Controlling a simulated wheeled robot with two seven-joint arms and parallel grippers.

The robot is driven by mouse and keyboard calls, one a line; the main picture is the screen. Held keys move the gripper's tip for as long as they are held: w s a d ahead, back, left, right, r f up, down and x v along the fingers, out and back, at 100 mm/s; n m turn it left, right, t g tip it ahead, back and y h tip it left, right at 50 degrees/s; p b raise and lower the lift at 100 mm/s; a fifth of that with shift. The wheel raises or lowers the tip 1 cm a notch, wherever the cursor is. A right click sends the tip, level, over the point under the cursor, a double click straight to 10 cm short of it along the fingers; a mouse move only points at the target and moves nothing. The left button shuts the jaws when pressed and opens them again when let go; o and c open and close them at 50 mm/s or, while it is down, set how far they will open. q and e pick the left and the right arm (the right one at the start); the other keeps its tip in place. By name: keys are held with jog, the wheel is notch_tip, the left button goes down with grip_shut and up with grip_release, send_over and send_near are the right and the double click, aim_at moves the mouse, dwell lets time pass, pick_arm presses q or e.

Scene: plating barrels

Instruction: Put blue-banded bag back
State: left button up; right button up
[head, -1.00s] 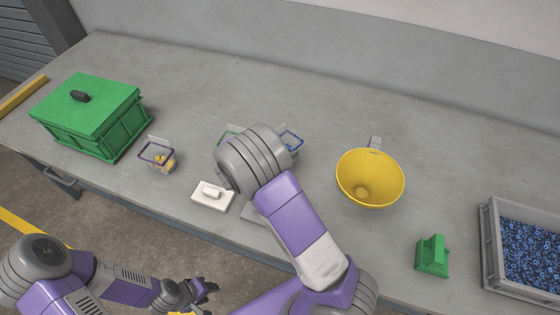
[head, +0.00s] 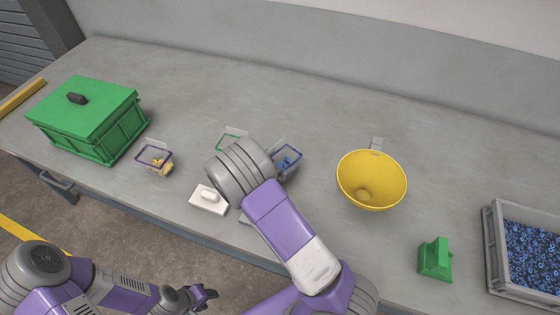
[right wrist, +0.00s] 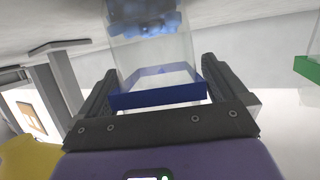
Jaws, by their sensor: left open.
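The clear bag with the blue band (head: 285,152) and blue pieces in it is right of my right arm's wrist in the head view. The blue pieces show at the top of that view. My right wrist hides the fingers in the head view. My left gripper (head: 207,294) is open and empty, low at the front, off the table.
A purple-banded bag (head: 155,157) with yellow pieces and a partly hidden green-banded bag (head: 232,140) stand on the bench. Near them are a white block on a plate (head: 207,200), a yellow bowl (head: 372,182), a lidded green crate (head: 85,110), a green block (head: 436,260) and a grey crate (head: 492,240).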

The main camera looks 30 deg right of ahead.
jog(key=shift+a+r, duration=0.25)
jog(key=shift+r, duration=0.05)
jog(key=p+v, duration=0.2)
jog(key=v, duration=0.9)
jog(key=shift+a, duration=0.15)
jog(key=shift+s+r, duration=0.1)
jog(key=shift+s, duration=0.05)
